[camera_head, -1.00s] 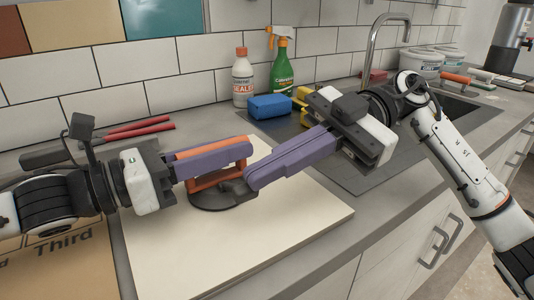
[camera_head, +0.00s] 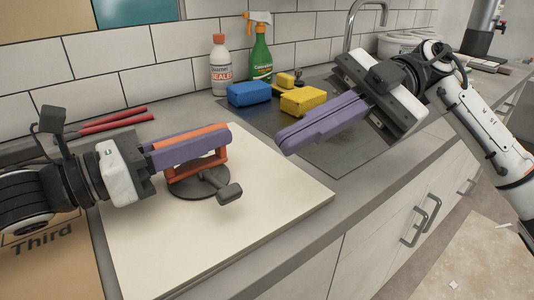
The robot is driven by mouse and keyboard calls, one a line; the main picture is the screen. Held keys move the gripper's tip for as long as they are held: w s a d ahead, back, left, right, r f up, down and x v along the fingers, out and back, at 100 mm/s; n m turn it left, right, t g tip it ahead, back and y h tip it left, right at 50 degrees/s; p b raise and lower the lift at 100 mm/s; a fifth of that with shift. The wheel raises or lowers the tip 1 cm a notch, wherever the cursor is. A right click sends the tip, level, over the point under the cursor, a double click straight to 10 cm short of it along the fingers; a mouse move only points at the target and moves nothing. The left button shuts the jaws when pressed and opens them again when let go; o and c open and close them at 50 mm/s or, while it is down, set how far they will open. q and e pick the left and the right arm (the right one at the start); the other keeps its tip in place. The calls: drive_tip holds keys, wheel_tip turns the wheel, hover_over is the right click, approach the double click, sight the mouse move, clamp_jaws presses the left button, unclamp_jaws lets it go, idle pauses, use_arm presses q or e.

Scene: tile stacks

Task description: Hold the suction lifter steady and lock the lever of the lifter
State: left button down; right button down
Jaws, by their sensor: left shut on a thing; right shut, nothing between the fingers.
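The suction lifter has an orange handle (camera_head: 212,161) above a dark round suction cup (camera_head: 187,189), which rests on the pale tile (camera_head: 245,240). A grey lever (camera_head: 229,193) sticks out from the cup's right side. My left gripper (camera_head: 190,147) is shut on the handle, its purple fingers lying along the handle's upper bar. My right gripper (camera_head: 285,140) is shut and empty. Its purple fingers are up and to the right of the lifter, clear of the lever. The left fingers hide part of the handle.
A blue sponge (camera_head: 249,94) and a yellow sponge (camera_head: 303,101) lie behind the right fingers. A white sealer bottle (camera_head: 221,69) and a green spray bottle (camera_head: 261,60) stand by the wall. Red-handled pliers (camera_head: 112,121) lie at the back left. The tile's front right part is clear.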

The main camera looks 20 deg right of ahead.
drive_tip(key=shift+v, duration=2.35)
use_arm(q)
drive_tip(key=c, duration=1.5)
unclamp_jaws()
drive_tip(key=shift+o, duration=0.2)
